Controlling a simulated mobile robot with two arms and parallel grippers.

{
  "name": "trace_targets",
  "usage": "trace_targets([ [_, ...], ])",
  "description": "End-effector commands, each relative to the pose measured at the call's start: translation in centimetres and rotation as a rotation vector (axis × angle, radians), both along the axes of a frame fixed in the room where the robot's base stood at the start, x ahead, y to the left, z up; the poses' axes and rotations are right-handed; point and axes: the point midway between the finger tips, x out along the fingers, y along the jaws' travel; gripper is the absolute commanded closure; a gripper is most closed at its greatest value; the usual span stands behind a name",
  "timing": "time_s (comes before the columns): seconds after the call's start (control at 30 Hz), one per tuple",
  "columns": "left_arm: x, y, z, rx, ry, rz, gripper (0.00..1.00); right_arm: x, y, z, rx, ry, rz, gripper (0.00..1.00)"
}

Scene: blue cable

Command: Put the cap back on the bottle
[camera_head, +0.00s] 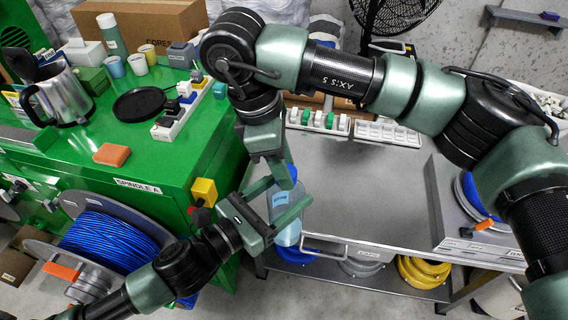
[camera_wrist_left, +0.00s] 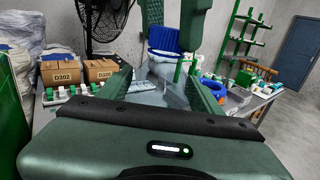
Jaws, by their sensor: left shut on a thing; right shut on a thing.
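A translucent bottle (camera_head: 288,232) stands upright in front of the grey table. My left gripper (camera_head: 292,192), reaching in from the lower left, is shut on its upper body. The bottle (camera_wrist_left: 160,70) also shows between my left fingers in the left wrist view. My right gripper (camera_head: 282,174) points down from above and is shut on the blue cap (camera_head: 292,172). In the left wrist view the ribbed blue cap (camera_wrist_left: 164,38) sits between the right fingers, directly over the bottle's neck. I cannot tell whether it is seated or just above.
A green cabinet (camera_head: 165,165) at left carries a steel jug (camera_head: 62,97), cups and a black plate (camera_head: 139,104). A blue cable spool (camera_head: 110,240) stands below. The grey table (camera_head: 370,185) has clear room, with a tray (camera_head: 388,132) at its back.

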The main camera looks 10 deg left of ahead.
Motion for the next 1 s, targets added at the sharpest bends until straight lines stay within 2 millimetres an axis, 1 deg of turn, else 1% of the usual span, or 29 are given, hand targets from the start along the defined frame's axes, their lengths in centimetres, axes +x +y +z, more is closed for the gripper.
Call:
trace_targets([
  [0.03,-0.1,-0.1,0.1,-0.002,-0.001,-0.005,1.0,0.2,0.0,0.1,0.002,-0.005,-0.003,0.6],
  [0.1,-0.1,-0.1,0.0,-0.002,-0.001,-0.004,1.0,0.1,0.0,0.1,0.002,-0.004,-0.002,0.44],
  [0.37,-0.1,-0.1,0.1,-0.001,-0.002,-0.002,1.0,0.1,0.0,0.0,0.001,-0.002,0.001,0.44],
  [0.43,-0.1,-0.1,0.1,-0.001,-0.002,-0.002,1.0,0.1,0.0,0.3,0.001,-0.003,0.001,0.44],
  [0.73,0.0,0.0,0.1,-0.001,-0.002,-0.001,1.0,0.1,0.0,4.0,0.001,-0.005,0.002,0.44],
  [0.83,0.0,0.0,0.1,-0.001,-0.002,-0.001,1.0,0.0,0.0,4.5,0.001,-0.001,0.002,0.44],
  [1.0,0.0,0.0,0.1,-0.001,-0.002,-0.001,1.0,0.0,0.0,4.5,0.001,0.0,0.002,0.44],
])
